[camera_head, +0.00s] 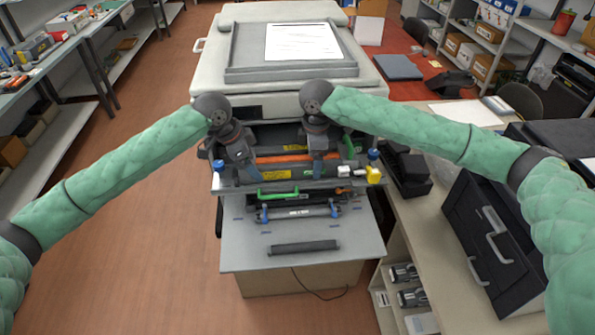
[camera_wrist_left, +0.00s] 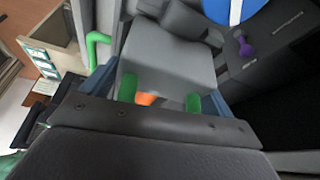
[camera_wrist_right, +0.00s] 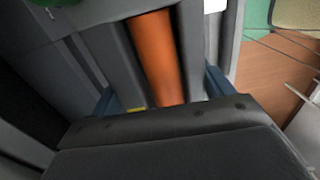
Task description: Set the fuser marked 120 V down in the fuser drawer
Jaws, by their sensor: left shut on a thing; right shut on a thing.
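The fuser, a grey bar with an orange roller (camera_head: 284,158), lies crosswise at the front of the printer (camera_head: 232,92). Its roller also shows in the right wrist view (camera_wrist_right: 155,55), and its grey end in the left wrist view (camera_wrist_left: 165,62). My left gripper (camera_head: 245,173) is shut on its left part and my right gripper (camera_head: 318,168) on its right part. The pulled-out fuser drawer seems to be directly below, with a green handle (camera_head: 277,193); I cannot tell whether the fuser touches it. The 120 V marking is not legible.
A grey shelf (camera_head: 235,254) in front carries a blue-ended bar (camera_head: 302,212) and a black bar (camera_head: 305,248). A black case (camera_head: 488,245) stands on the counter at right. A paper sheet (camera_head: 302,43) lies on the printer top. The floor at left is clear.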

